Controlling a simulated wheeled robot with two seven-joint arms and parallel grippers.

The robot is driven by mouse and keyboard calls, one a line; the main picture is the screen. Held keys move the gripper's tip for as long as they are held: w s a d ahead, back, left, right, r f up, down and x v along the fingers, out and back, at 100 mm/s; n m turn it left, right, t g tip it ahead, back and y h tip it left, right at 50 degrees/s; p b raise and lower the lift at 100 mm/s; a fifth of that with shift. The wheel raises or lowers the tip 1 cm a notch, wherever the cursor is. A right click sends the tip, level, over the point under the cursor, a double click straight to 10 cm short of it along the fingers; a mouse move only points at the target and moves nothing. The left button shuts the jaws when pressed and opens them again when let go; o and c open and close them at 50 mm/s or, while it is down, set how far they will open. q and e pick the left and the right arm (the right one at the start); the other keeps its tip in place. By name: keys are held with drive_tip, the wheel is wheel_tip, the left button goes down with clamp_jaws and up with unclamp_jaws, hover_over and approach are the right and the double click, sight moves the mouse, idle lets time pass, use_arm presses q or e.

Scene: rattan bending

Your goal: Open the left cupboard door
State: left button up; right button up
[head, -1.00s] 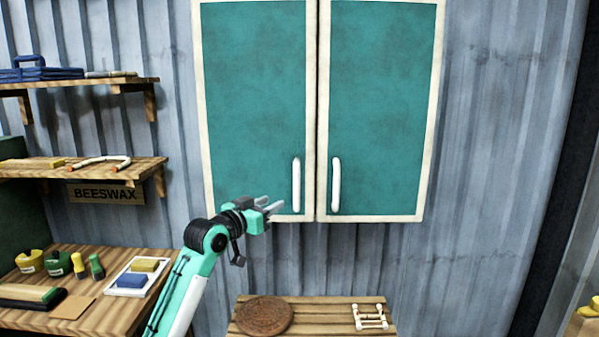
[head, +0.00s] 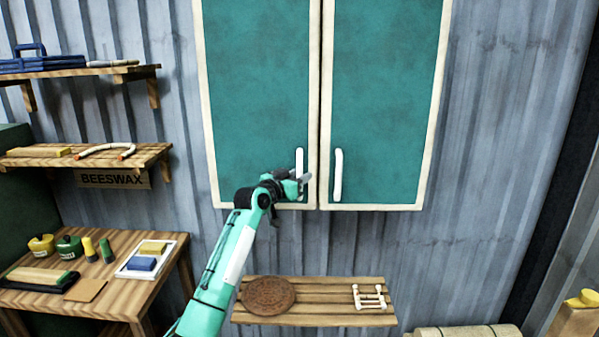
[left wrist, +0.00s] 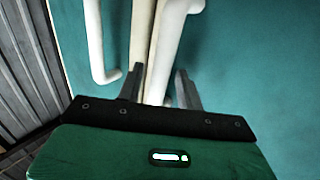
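The cupboard has two teal doors with cream frames, both closed. The left door (head: 255,100) has a white vertical handle (head: 299,160) near its lower inner edge. The right door (head: 382,100) has a matching handle (head: 338,175). My left gripper (head: 303,178) is at the lower part of the left handle, partly hiding it. In the left wrist view its two fingers (left wrist: 160,90) are apart, with a white handle (left wrist: 170,45) running between them; I cannot tell whether they touch it. The other handle (left wrist: 97,40) shows at the left there. My right gripper is out of view.
A slatted wooden shelf (head: 330,315) below holds a round brown disc (head: 269,296) and a small white frame (head: 369,297). Wall shelves (head: 90,157) and a workbench (head: 140,290) stand at the left. The wall right of the cupboard is clear.

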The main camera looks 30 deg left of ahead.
use_arm(q)
drive_tip(key=shift+w, duration=0.4)
clamp_jaws()
drive_tip(key=shift+s, duration=0.1)
